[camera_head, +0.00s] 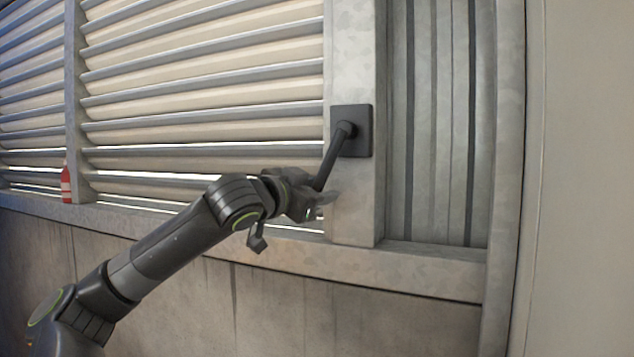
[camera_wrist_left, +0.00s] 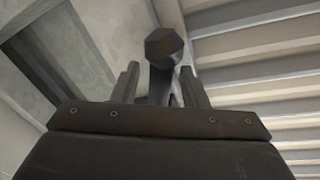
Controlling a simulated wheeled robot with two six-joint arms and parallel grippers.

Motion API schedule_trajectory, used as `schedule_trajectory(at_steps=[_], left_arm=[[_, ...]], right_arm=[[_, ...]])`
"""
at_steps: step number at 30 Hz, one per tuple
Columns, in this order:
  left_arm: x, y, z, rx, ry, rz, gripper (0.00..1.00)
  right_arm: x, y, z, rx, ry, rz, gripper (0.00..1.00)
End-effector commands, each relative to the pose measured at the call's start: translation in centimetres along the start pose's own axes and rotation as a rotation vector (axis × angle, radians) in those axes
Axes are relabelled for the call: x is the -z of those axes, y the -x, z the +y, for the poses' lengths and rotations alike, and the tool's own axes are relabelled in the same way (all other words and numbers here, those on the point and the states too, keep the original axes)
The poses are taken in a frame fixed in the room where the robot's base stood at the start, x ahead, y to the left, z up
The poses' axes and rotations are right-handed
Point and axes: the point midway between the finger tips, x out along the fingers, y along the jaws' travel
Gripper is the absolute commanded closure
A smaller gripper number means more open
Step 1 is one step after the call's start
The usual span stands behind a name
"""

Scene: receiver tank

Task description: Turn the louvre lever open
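The louvre lever (camera_head: 333,160) is a dark bar on a black square plate (camera_head: 362,131) on the metal post. It slants down and to the left from its pivot. My left gripper (camera_head: 322,200) is at the lever's lower end. The fingers stand apart on either side, with gaps beside the lever. Whether a finger touches it is hard to tell. The louvre slats (camera_head: 205,100) show light gaps between them. My right gripper is not in view.
A metal ledge (camera_head: 420,268) runs below the slats and post. A ribbed panel (camera_head: 440,120) is right of the post, and a plain wall (camera_head: 585,180) is further right.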

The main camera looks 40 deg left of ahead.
Motion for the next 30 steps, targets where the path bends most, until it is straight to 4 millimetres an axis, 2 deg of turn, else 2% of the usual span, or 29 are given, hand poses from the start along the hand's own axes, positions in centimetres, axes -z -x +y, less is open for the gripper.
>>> schedule_trajectory(at_steps=[10, 19, 30], left_arm=[[-0.02, -0.14, 0.02, 0.000, 0.000, 0.000, 0.61], [0.00, -0.13, 0.03, 0.000, 0.000, 0.000, 1.00], [-0.10, -0.12, -0.35, 0.000, -0.012, -0.003, 1.00]], right_arm=[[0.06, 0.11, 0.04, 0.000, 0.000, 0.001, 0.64], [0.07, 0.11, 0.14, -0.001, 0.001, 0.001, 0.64], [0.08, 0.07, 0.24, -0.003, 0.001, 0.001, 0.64]])
